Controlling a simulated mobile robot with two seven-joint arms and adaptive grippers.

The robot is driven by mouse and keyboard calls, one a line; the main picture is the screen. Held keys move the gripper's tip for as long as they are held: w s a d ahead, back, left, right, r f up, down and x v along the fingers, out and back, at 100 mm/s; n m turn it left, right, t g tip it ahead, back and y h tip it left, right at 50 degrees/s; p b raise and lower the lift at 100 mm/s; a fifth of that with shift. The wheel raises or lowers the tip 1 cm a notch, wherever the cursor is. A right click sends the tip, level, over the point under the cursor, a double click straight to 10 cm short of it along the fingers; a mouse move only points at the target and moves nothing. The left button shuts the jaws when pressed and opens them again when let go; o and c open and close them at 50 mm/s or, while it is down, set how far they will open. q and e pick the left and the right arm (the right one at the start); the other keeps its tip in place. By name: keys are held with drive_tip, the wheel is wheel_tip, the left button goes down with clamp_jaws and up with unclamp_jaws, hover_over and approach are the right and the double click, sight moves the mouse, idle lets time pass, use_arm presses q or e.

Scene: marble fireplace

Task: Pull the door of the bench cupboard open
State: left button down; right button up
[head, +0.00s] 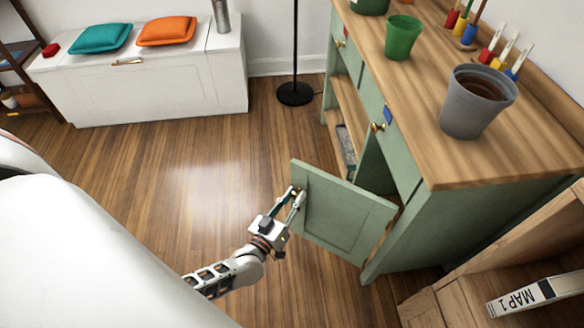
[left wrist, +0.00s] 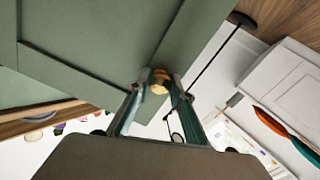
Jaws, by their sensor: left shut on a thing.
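The bench cupboard (head: 424,228) is green with a wooden top and stands at the right of the head view. Its door (head: 342,214) is swung open, standing out from the front, with its hinge side at the right. My left gripper (head: 297,194) is at the door's free edge, shut on the door's knob. In the left wrist view the brass knob (left wrist: 159,82) sits between the fingertips, against the green door panel (left wrist: 95,52). The right gripper is in neither view.
A grey pot (head: 478,103) and a green pot (head: 402,38) stand on the bench top. A wooden shelf with a binder (head: 535,294) is at the lower right. A black lamp base (head: 295,94) and a white chest (head: 150,80) are behind. The floor left of the door is clear.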

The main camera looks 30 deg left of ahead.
sight(300, 171)
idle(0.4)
use_arm(q)
drive_tip(key=c, duration=1.8)
unclamp_jaws()
drive_tip(key=shift+o, duration=0.2)
drive_tip(key=shift+r, duration=5)
